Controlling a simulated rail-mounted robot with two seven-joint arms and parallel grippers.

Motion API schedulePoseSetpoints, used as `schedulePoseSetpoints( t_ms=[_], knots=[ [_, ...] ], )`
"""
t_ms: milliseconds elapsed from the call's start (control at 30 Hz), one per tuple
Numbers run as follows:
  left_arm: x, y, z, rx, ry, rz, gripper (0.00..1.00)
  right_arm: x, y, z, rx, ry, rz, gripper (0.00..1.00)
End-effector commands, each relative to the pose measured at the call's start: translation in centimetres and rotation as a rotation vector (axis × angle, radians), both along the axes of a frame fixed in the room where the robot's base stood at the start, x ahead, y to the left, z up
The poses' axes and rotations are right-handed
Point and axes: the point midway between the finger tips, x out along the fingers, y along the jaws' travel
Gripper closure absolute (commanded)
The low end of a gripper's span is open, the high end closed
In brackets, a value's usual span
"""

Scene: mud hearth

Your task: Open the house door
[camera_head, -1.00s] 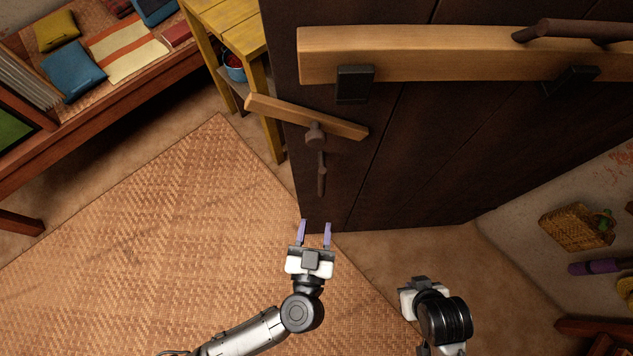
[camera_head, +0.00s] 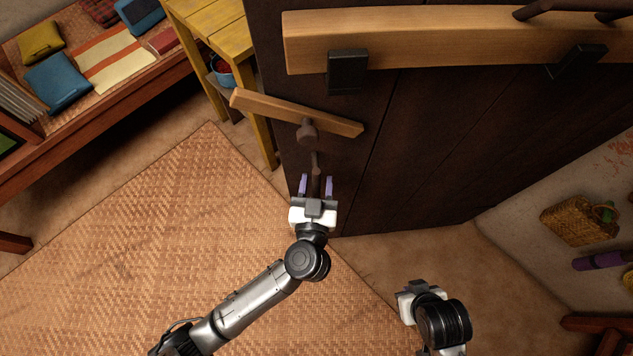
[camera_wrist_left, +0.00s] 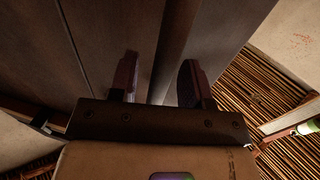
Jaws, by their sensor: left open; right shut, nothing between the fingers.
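The dark plank house door (camera_head: 410,150) fills the upper middle of the head view. A thin dark upright handle (camera_head: 316,160) sits on its left part, below a tilted wooden latch bar (camera_head: 270,106). My left gripper (camera_head: 315,186) is open, with its purple fingers either side of the handle's lower part. In the left wrist view, a dark bar (camera_wrist_left: 177,40) runs between the open fingers (camera_wrist_left: 158,82); contact cannot be told. My right gripper (camera_head: 418,288) is shut and empty, low in the head view, apart from the door; its fingertips are hard to make out.
A thick wooden beam (camera_head: 450,38) crosses the door in black brackets (camera_head: 347,72). A yellow table (camera_head: 222,35) stands left of the door. A woven mat (camera_head: 160,230) covers the floor. A basket (camera_head: 578,220) is at the right wall.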

Motion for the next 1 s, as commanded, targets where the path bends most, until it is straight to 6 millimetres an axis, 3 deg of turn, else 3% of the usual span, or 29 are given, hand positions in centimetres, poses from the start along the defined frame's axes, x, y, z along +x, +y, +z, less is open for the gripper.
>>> schedulePoseSetpoints(
  t_ms=[167,600,900,1000],
  knots=[
    [0.0,0.01,0.01,0.0,0.0,0.0,0.58,-0.02,-0.02,-0.01,-0.001,0.001,0.001,1.0],
    [-0.02,0.01,-0.01,0.0,0.0,0.0,1.0,-0.04,-0.29,-0.04,-0.011,0.001,0.007,1.0],
    [-0.04,0.01,0.0,0.0,0.0,0.0,1.0,-0.03,-0.23,0.03,-0.008,0.001,0.006,1.0],
    [-0.42,0.08,0.22,-0.001,0.005,0.008,1.0,-0.05,-0.16,0.88,-0.006,0.002,0.003,1.0]
  ],
)
